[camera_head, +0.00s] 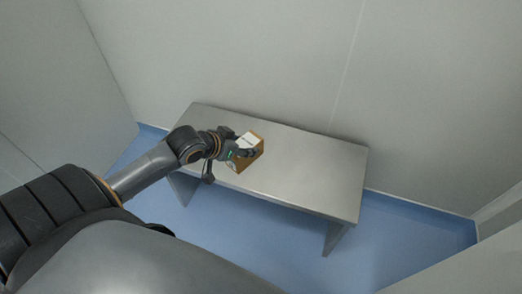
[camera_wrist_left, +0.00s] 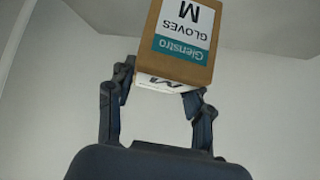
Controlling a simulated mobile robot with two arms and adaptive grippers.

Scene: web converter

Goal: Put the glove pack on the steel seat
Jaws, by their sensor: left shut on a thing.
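The glove pack (camera_head: 247,154) is a small brown box with a white top label, seen at the end of my left arm in the head view. In the left wrist view the glove pack (camera_wrist_left: 186,40) shows a white and teal label reading "Gienstro GLOVES M", upside down. My left gripper (camera_head: 236,153) is shut on it; its two fingers (camera_wrist_left: 160,88) are on either side of the pack's near end. The steel seat (camera_head: 310,172) is a grey metal bench. The pack appears over the seat's left middle; I cannot tell whether it touches the surface. My right gripper is not in view.
Pale wall panels (camera_head: 250,50) stand behind and to the left of the seat. Blue floor (camera_head: 250,222) lies in front of it and around it. The seat's right half is bare and clear.

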